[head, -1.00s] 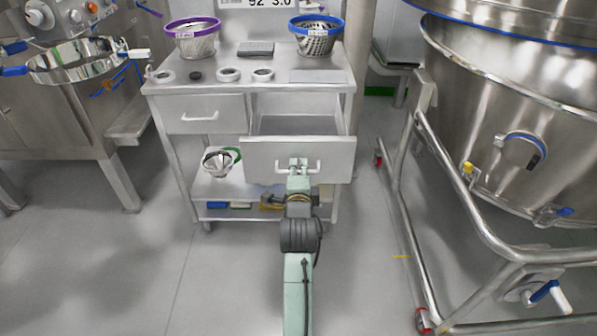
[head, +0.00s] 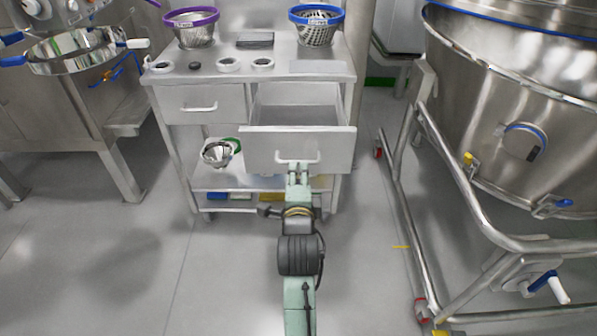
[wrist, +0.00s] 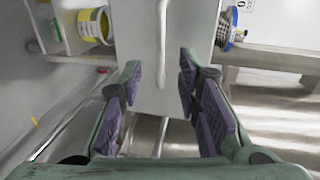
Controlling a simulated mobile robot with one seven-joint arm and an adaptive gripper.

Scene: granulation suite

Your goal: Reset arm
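My gripper (head: 299,169) is just in front of the open drawer (head: 268,148) of the steel cabinet, at the drawer's bar handle (head: 312,160). The drawer is pulled out and its inside looks empty. In the wrist view my gripper (wrist: 158,72) is open, with purple pads spread apart and nothing between them touching. The drawer front (wrist: 133,45) and its handle (wrist: 162,45) lie ahead, the handle showing in the gap between the fingers. The exact depth between fingertips and handle is hard to tell.
The cabinet top holds a purple-rimmed basket (head: 194,33), a blue-rimmed basket (head: 315,32) and several small rings. A closed drawer (head: 205,104) is on the left. A large steel vessel (head: 510,90) on a tubular frame stands at right. Floor (head: 215,275) is clear at left front.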

